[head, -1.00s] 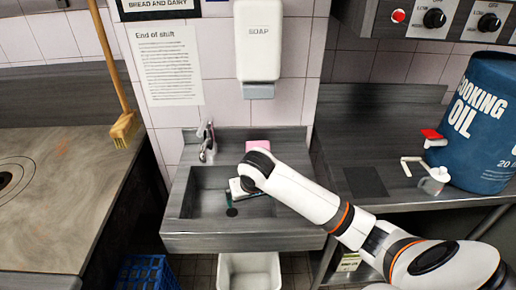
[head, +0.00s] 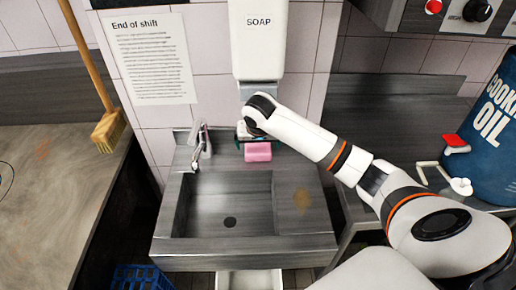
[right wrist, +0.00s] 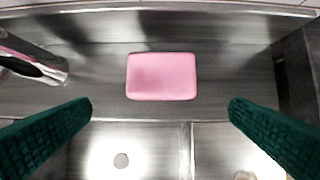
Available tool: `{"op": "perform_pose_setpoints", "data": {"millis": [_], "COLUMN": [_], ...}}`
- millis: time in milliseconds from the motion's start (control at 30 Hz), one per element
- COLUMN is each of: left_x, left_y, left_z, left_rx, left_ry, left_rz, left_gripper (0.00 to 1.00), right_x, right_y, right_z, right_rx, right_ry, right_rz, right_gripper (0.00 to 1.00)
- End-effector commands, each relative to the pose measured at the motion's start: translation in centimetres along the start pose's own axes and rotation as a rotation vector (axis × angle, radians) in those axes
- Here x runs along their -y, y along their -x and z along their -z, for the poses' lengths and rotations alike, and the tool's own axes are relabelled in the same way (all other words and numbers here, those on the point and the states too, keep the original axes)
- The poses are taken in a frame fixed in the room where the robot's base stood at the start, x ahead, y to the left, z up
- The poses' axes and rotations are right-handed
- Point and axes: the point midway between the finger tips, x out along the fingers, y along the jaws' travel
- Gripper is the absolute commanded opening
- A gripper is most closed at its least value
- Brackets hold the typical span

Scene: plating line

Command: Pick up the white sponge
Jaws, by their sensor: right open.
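The sponge in view is pink, not white. The pink sponge (head: 257,152) lies on the back ledge of the metal sink (head: 228,248), below the soap dispenser. My right gripper (head: 246,139) is over the back ledge at the sponge, its fingers partly hidden by the wrist. In the right wrist view the open green fingers (right wrist: 160,108) are wide apart and empty, with the pink sponge (right wrist: 162,76) ahead between their lines, apart from both. My left gripper is not in view.
A tap (head: 199,146) stands left of the sponge on the ledge. A white soap dispenser (head: 258,40) hangs on the wall above. The sink basin (head: 225,205) is empty. A blue cooking oil drum (head: 492,135) with a tap stands on the right counter.

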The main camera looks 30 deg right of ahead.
Motion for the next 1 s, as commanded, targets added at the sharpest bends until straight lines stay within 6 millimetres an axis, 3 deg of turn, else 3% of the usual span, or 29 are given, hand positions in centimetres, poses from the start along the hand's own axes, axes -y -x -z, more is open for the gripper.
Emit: {"op": "perform_pose_setpoints", "data": {"millis": [100,233,367,633,967,1000], "left_x": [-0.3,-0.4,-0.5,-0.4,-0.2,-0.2], "left_y": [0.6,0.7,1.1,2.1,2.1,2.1], "left_z": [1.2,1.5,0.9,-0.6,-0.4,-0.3], "left_rx": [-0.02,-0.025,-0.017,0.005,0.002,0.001], "left_ry": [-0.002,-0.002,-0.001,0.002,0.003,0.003], "left_rz": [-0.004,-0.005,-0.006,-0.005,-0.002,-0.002], "left_gripper": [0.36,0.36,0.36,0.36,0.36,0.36], "right_x": [0.0,0.1,0.1,0.2,0.2,0.2], "right_y": [-1.8,-2.9,-3.8,-7.6,-8.3,-8.3], "right_z": [0.0,-0.1,-0.1,-0.3,-0.3,-0.3], "right_rx": [-0.002,0.0,-0.001,-0.001,0.002,0.002], "right_ry": [-0.001,-0.001,0.0,0.0,0.001,0.001], "right_rz": [0.001,0.001,0.002,0.001,-0.001,-0.001], "right_gripper": [1.0,1.0,1.0,1.0,1.0,0.93]}}
